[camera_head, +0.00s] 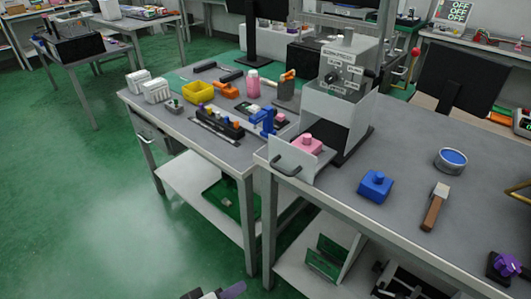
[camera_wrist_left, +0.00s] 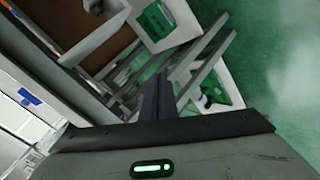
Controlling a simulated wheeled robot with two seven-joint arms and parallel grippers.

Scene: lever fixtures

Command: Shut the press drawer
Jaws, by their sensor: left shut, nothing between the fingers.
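The press (camera_head: 342,75) is a grey and white machine on the workbench in the head view. Its drawer (camera_head: 283,158) is pulled out toward the front left, with a dark bar handle (camera_head: 287,169) on its front. A pink block with a round knob (camera_head: 306,145) sits in the drawer. My left gripper (camera_head: 232,290) shows only partly at the bottom edge, well below and apart from the drawer. In the left wrist view its fingers (camera_wrist_left: 158,98) are together with nothing between them. My right gripper is not in view.
A yellow bin (camera_head: 198,92) and several tools lie on the adjoining left table. Green floor is open at lower left.

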